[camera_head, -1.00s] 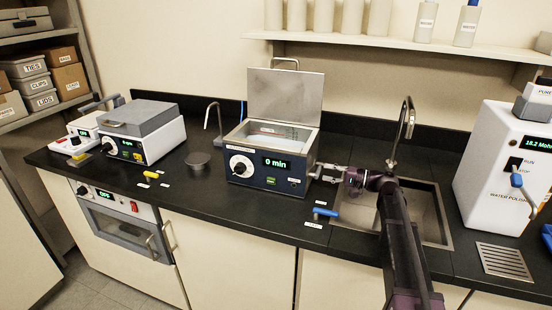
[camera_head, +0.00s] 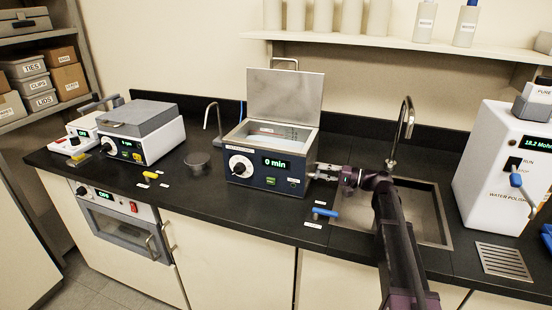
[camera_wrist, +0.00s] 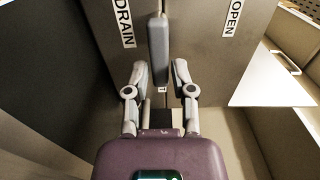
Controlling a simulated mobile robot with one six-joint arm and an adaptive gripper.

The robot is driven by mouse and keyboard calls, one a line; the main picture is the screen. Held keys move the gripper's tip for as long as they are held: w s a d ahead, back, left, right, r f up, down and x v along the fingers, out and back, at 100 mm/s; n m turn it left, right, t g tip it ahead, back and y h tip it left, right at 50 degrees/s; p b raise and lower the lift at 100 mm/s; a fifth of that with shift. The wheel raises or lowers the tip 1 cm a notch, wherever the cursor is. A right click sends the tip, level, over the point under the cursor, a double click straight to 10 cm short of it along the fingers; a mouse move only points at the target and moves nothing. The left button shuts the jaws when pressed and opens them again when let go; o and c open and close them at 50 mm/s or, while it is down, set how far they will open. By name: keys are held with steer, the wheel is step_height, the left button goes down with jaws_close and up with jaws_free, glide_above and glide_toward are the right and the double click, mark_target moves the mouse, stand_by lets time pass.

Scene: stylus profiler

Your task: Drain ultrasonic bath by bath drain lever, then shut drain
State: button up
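The ultrasonic bath (camera_head: 237,168) stands on the counter with its lid (camera_head: 285,95) raised and its display reading 0 min. Liquid shows inside. A grey bar-shaped lever (camera_wrist: 157,50) shows in the wrist view, between a DRAIN label (camera_wrist: 124,22) and an OPEN label (camera_wrist: 231,18). My gripper (camera_wrist: 160,72) points at it with its fingers apart, one on each side of the lever's lower end; contact with either finger cannot be made out. In the head view, my gripper (camera_head: 316,171) is close by the bath's right side, and the lever cannot be made out there.
A blue-handled lever (camera_head: 325,212) lies low on the counter in front of my gripper. A sink (camera_head: 429,208) with a tall tap (camera_head: 403,125) is to the right, under my arm. A white water polisher (camera_head: 490,170) stands farther right. A dark round disc (camera_head: 196,160) sits left of the bath.

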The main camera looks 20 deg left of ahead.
jaws_close()
steer(key=shift+r, duration=0.1)
steer(key=n, duration=0.2)
steer(key=r+n+p, duration=0.1)
steer(key=n, duration=0.1)
steer(key=shift+s, duration=0.15)
steer(key=shift+n, duration=0.3)
steer(key=shift+r, duration=0.1)
steer(key=n, duration=0.2)
steer(key=n+p, duration=0.1)
steer(key=shift+s+r+n, duration=0.3)
steer(key=shift+s+r, duration=0.05)
steer(key=shift+r, duration=0.05)
steer(key=shift+n, duration=0.4)
